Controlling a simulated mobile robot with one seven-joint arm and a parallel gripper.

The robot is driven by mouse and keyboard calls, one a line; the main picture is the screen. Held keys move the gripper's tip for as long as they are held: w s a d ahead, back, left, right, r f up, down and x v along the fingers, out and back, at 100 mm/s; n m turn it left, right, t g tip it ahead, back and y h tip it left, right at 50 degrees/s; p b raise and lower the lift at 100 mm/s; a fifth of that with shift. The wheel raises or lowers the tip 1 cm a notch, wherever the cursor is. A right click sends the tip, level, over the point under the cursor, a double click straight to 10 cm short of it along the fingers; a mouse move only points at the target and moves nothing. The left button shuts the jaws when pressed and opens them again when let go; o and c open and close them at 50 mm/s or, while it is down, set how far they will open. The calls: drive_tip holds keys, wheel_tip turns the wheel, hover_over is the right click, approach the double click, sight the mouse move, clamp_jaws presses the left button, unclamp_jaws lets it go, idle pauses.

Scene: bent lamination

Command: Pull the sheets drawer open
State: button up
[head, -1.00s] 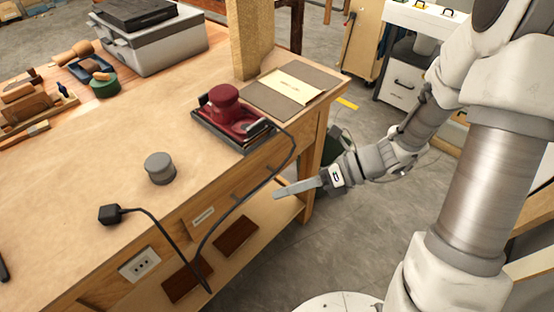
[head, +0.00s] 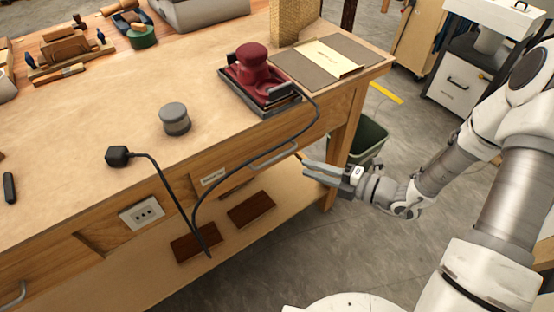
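A wooden drawer front (head: 236,172) sits under the workbench top. It carries a small pale label (head: 213,176), too small to read surely, and a grey bar handle (head: 275,155). The drawer looks shut. My gripper (head: 304,168) is just right of the handle, in front of the bench, its fingers pointing left toward it. It looks apart from the handle and holds nothing visible. The gap between its fingers is unclear from this angle. A black cable (head: 250,143) hangs across the drawer front.
A red sander (head: 254,68) sits on a dark pad at the bench edge above the drawer. A socket (head: 142,213) is on the bench front, with a plug (head: 117,156) on top. A green bin (head: 369,136) stands behind my arm. Dark blocks lie on the lower shelf (head: 290,205).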

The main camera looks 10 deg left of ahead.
sight(277, 156)
drive_tip(key=b+x, duration=0.2)
drive_tip(key=x, duration=0.8)
drive_tip(key=shift+a+f, duration=0.15)
drive_tip(key=shift+a, duration=0.2)
clamp_jaws()
drive_tip(key=shift+w, duration=0.1)
idle(0.7)
